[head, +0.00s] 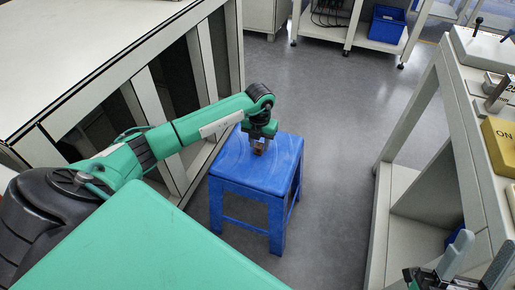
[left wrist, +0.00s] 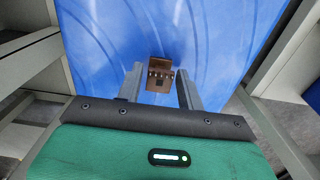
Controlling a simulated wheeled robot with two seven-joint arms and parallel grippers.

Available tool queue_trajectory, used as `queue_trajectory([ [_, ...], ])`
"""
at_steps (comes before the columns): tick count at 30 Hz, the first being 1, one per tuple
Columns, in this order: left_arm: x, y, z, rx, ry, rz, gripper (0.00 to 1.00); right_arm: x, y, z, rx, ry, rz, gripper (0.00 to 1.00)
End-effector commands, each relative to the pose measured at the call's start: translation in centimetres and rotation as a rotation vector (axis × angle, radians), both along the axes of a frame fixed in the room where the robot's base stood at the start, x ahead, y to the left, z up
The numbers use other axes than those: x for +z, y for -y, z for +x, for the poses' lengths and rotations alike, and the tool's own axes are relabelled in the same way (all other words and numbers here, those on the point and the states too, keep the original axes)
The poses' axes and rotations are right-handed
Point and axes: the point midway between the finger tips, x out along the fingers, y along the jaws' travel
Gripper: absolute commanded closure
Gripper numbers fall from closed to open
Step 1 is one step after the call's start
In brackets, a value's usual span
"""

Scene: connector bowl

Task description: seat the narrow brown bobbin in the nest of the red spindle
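A small brown piece, which I take for the narrow brown bobbin (left wrist: 160,75), is over the top of the blue stool in the left wrist view. It also shows small and partly covered in the head view (head: 259,147). My left gripper (left wrist: 160,70) points down at the stool, one finger on each side of the brown piece. Narrow gaps seem to show between fingers and piece, so the gripper looks open. My right gripper (head: 467,262) is at the lower right corner of the head view, its fingers apart and empty. I cannot make out a red spindle.
The blue stool (head: 231,165) stands on open grey floor. A white bench (head: 80,50) is on the left. A workbench (head: 460,120) on the right holds a yellow box (head: 500,145) and a metal cylinder (head: 499,94). A blue bin (head: 387,24) sits at the back.

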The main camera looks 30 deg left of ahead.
Motion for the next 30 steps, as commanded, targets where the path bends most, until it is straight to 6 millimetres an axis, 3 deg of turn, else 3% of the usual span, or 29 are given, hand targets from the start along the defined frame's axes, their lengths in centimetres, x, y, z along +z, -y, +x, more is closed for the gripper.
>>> queue_trajectory([
  [4,0.0,0.0,0.0,0.0,0.0,0.0,0.64,0.0,0.0,0.0,0.0,-0.001,0.0,0.52],
  [9,0.0,0.0,0.0,0.0,0.0,0.0,0.95,0.0,0.0,0.0,0.0,-0.002,-0.001,0.52],
  [23,0.4,-0.2,0.1,0.001,0.001,0.0,0.95,-0.1,-0.1,0.5,0.001,-0.031,-0.007,0.52],
  [30,1.8,-1.1,0.2,0.003,0.002,0.001,0.95,-2.8,-1.4,2.0,0.029,-0.23,-0.05,0.52],
])
